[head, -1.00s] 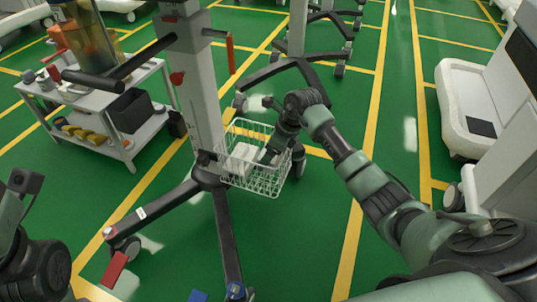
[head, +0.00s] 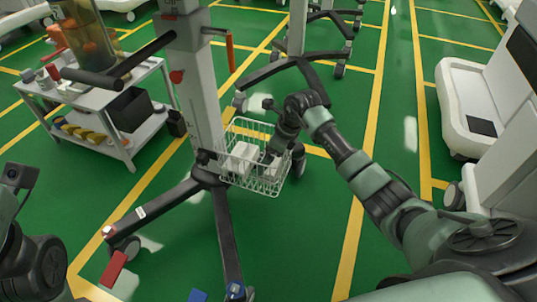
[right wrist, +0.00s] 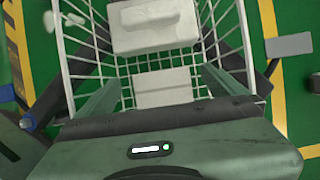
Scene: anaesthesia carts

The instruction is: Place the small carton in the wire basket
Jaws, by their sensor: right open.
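The wire basket (head: 232,181) is white and hangs on the grey stand's pole. The small pale carton (right wrist: 162,88) lies low in the basket, between my right gripper's fingers in the right wrist view. In the head view it is partly hidden beneath the gripper. My right gripper (right wrist: 160,92) is open, with its fingers apart on either side of the carton; I cannot tell whether they touch it. In the head view my right gripper (head: 274,152) is over the basket's right part. My left arm shows at the left edge, but its fingers do not.
A larger white box (right wrist: 155,25) is also in the basket and shows in the head view (head: 240,158). A grey trolley (head: 150,132) stands left. The stand's dark legs (head: 226,240) spread over the green floor. Red (head: 114,268) and blue (head: 198,296) items lie below.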

